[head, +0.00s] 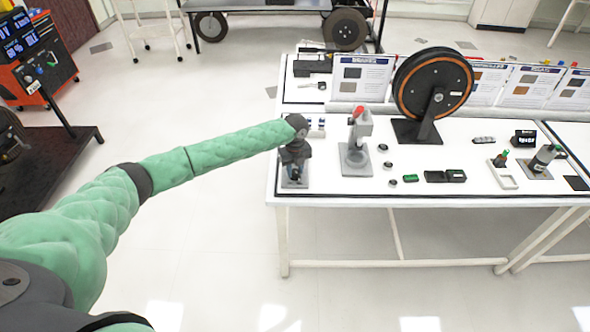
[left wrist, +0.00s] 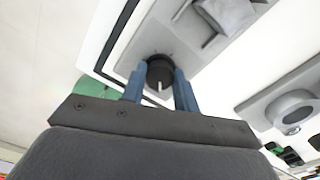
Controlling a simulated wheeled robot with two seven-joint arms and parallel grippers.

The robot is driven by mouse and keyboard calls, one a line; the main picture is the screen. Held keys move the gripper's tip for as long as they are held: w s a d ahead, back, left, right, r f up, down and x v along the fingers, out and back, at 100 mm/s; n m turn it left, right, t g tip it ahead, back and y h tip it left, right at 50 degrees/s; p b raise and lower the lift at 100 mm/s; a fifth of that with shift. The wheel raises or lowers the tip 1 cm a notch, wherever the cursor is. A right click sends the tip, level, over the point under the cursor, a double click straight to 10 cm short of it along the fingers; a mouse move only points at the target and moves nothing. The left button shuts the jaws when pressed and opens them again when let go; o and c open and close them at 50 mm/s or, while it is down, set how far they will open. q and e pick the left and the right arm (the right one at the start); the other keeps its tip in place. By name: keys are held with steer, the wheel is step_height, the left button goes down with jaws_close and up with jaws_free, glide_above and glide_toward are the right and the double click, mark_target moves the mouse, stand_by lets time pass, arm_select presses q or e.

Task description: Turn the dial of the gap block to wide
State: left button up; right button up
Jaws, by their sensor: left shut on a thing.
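The gap block (head: 295,184) stands at the left end of the white table, mostly hidden under my left gripper in the head view. In the left wrist view its grey base plate (left wrist: 141,47) carries a black round dial (left wrist: 158,70) with a white mark. The mark points toward the gripper body, at the picture's bottom. My left gripper (left wrist: 160,88), with blue fingers, is shut on the dial, one finger on each side; it also shows in the head view (head: 295,172). Labels for the dial's settings cannot be read. My right gripper is not in view.
A grey stand with a red top (head: 357,140) is close to the right of the gap block. Small black parts and a green piece (head: 411,178) lie further right. A large wheel (head: 433,84) stands behind. The table's front edge (head: 400,201) is near.

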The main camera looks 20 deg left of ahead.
mark_target(295, 171)
arm_select(q)
steer(key=o, duration=1)
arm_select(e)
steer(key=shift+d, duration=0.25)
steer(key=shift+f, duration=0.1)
arm_select(q)
steer(key=shift+r, duration=0.1)
steer(key=shift+r, duration=0.25)
step_height(295, 171, up, 6)
steer(key=shift+f+b, duration=0.15)
steer(key=shift+b, duration=1.1)
steer(key=shift+r, duration=0.75)
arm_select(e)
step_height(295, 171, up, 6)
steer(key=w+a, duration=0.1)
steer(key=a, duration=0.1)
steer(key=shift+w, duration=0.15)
